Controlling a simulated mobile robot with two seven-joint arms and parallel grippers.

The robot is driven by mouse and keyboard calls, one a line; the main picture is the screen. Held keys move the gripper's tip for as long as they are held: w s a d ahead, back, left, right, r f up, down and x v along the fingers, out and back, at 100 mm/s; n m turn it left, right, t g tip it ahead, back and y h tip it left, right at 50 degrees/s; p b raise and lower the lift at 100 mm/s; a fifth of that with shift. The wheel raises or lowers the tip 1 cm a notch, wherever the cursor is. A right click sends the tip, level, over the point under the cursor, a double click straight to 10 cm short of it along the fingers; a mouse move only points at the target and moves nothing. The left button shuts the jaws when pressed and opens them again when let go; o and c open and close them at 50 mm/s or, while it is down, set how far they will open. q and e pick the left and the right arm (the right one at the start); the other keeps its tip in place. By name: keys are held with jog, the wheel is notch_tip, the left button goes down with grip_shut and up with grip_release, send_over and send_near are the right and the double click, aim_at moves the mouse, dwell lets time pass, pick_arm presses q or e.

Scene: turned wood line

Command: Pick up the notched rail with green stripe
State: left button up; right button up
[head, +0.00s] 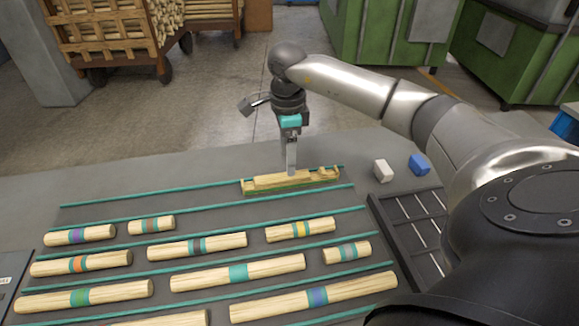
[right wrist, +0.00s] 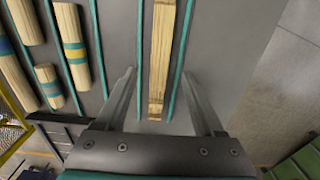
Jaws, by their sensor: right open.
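The notched rail (head: 262,183) is pale wood with raised notched ends and a green line along its near lower edge. It lies at the back of the dark sorting surface between teal strips. In the right wrist view the rail (right wrist: 161,45) runs lengthwise up the middle; its green stripe is not clear there. My right gripper (head: 291,172) points down over the middle of the rail. Its fingers are open (right wrist: 159,74), one to each side of the rail in the wrist view. Contact cannot be told. My left gripper is not in view.
Several banded wooden rods lie in rows in front, including a yellow-banded one (head: 300,229). A black slotted rack (head: 415,222) stands at the right. A white block (head: 383,171) and a blue block (head: 419,165) lie behind it. A wood cart (head: 110,38) stands beyond.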

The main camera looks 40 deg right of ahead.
aim_at(291, 180)
notch_tip(291, 180, down, 5)
jog(key=shift+f+b, duration=0.2)
jog(key=shift+b, duration=0.3)
grip_shut()
dwell(0.4)
